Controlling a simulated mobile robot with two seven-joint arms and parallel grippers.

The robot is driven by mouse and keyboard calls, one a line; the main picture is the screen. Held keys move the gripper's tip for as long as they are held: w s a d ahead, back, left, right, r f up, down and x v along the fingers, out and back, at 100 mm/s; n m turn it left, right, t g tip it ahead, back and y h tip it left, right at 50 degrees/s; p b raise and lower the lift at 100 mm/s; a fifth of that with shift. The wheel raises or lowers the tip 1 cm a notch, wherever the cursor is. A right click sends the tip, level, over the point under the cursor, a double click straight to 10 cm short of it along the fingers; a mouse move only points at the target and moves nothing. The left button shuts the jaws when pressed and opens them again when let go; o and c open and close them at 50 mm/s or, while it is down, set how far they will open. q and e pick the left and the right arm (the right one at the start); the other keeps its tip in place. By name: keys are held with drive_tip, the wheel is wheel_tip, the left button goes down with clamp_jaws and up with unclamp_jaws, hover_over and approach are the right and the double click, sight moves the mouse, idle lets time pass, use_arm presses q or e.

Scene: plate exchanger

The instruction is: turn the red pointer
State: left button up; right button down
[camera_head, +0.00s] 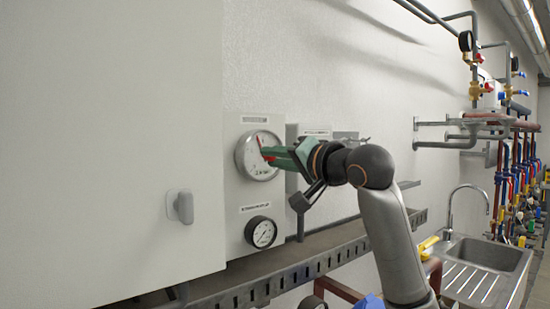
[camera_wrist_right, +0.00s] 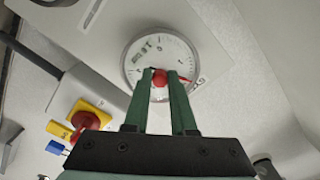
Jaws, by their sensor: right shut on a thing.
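The upper white gauge (camera_head: 258,165) is set in the white panel, and its red pointer (camera_head: 260,143) shows beside my gripper's fingertips. In the right wrist view the gauge (camera_wrist_right: 140,50) fills the top middle, with the red hub of the pointer (camera_wrist_right: 160,77) between the fingertips and its red tip to the right. My right gripper (camera_head: 266,153), with green fingers, is shut on the red pointer at the dial; it also shows in the right wrist view (camera_wrist_right: 160,78). The fingers hide part of the dial. My left gripper is not in view.
A second, black-rimmed gauge (camera_head: 261,232) sits below. A grey knob (camera_head: 181,206) is on the large panel at the left. A slotted metal rail (camera_head: 300,268) runs under the panels. A yellow-and-red switch (camera_wrist_right: 88,118) shows in the right wrist view. A sink (camera_head: 490,262) stands at the right.

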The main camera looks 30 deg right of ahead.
drive_tip(key=c, duration=0.7)
unclamp_jaws()
drive_tip(key=shift+c, duration=0.2)
drive_tip(key=shift+s, duration=0.1)
drive_tip(key=s+d+b, duration=0.1)
drive_tip(key=s+b, duration=0.2)
drive_tip(key=s, duration=0.9)
drive_tip(key=shift+s, duration=0.15)
drive_tip(key=shift+d, duration=0.1)
